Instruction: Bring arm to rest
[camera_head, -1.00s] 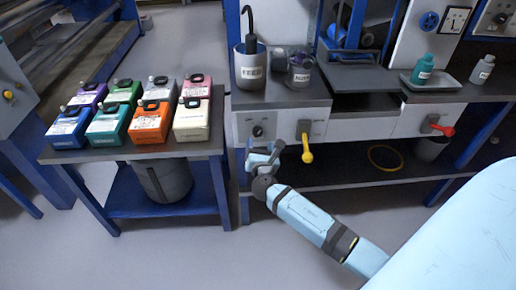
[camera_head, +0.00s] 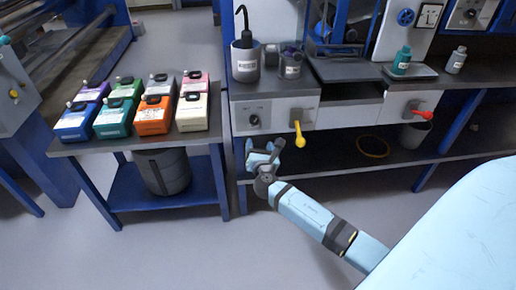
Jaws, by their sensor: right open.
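My right arm reaches in from the lower right in the head view. Its gripper (camera_head: 264,153) is open, with nothing between its fingers. It is in front of the workbench (camera_head: 275,91), beside the left end of its drawer front and below the grey knob. The yellow lever (camera_head: 299,135) is just to its right, apart from it as far as I can see. My left gripper is not in view.
Several coloured cartridges (camera_head: 153,116) stand on a small table (camera_head: 186,141) at the left, with a dark bin (camera_head: 163,171) beneath. The bench holds a grey pot (camera_head: 245,62), a smaller cup (camera_head: 290,66) and a teal bottle (camera_head: 401,61). A red lever (camera_head: 421,113) is farther right. Floor in front is clear.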

